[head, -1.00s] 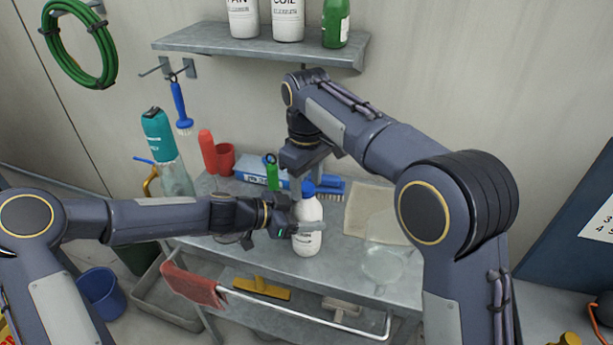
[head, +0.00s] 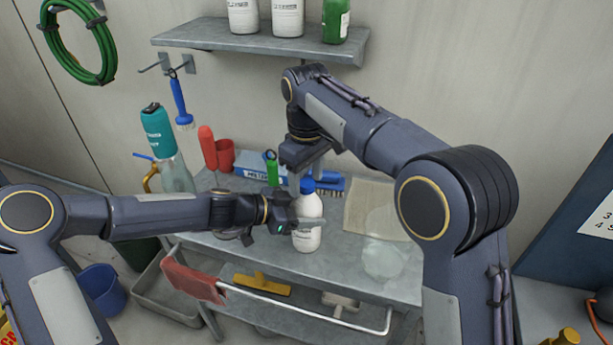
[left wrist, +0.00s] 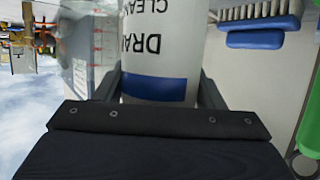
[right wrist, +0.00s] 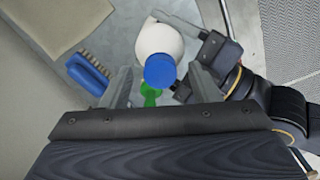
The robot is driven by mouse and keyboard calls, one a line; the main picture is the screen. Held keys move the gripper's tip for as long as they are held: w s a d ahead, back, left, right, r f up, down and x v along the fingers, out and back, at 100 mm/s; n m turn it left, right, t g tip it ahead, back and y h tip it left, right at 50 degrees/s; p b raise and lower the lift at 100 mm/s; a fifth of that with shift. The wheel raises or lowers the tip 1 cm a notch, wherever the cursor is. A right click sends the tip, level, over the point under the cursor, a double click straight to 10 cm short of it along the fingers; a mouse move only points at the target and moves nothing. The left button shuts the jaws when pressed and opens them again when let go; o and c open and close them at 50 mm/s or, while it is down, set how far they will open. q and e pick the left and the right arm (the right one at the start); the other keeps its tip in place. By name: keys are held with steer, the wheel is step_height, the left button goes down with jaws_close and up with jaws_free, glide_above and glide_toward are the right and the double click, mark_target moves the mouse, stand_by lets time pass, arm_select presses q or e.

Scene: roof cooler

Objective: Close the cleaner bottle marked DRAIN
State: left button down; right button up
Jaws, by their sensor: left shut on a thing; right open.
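The cleaner bottle marked DRAIN (head: 307,236) is white and stands upright on the grey bench. Its label shows upside down in the left wrist view (left wrist: 160,50). My left gripper (head: 299,224) is shut around the bottle's body from the left. A blue cap (head: 307,186) sits at the top of the bottle; it also shows over the bottle in the right wrist view (right wrist: 160,70). My right gripper (right wrist: 160,82) points down from above and is open, one finger on each side of the cap. How tightly the cap is seated cannot be told.
A shelf (head: 265,45) with bottles hangs above.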

steer(key=shift+r, duration=0.15)
step_height(320, 180, up, 12)
stand_by(0.5)
arm_select(q)
steer(key=shift+c, duration=1.3)
jaws_free()
steer(key=shift+a, duration=0.1)
arm_select(e)
steer(key=shift+f, duration=0.2)
